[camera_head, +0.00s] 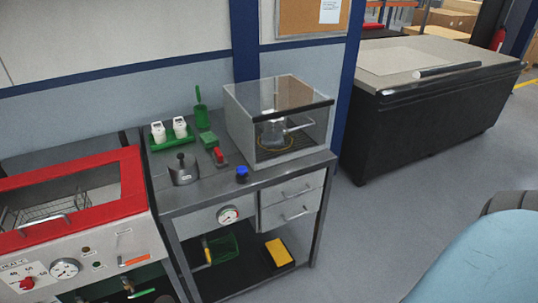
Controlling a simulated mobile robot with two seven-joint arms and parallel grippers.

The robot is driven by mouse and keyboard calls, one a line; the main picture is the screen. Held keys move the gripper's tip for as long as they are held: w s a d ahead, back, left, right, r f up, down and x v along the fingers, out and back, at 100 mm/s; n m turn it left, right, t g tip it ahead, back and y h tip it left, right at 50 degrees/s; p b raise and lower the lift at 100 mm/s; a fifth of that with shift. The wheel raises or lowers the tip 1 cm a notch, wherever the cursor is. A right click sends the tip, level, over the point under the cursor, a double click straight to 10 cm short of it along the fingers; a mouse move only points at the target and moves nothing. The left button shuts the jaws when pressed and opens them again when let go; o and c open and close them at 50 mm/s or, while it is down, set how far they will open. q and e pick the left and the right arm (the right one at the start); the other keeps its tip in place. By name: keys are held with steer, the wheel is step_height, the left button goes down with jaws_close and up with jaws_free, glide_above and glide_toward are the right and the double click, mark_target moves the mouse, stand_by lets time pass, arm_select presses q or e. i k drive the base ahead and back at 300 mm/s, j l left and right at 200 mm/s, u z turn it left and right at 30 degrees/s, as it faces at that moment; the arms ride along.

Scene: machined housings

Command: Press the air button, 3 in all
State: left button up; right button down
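A small blue button (242,171) on a dark base stands near the front edge of the grey workbench (205,192), in front of the clear-sided box; I see no label on it, so I cannot tell for sure that it is the air button. A red clamp-like part (219,157) stands to its left. A grey machined housing (272,132) sits inside the clear-sided box (246,120). Another grey metal part (184,173) with a dark knob on top stands at the left of the bench. Neither of my grippers is in view.
A green tray with white jars (180,127) and a green cup (201,117) stand at the back. A red-framed machine (132,185) with a gauge adjoins on the left. Drawers (290,201) lie under the box. Open floor (385,220) lies to the right, before a dark cabinet (430,120).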

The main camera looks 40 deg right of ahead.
mark_target(241, 170)
steer(key=z, duration=1.05)
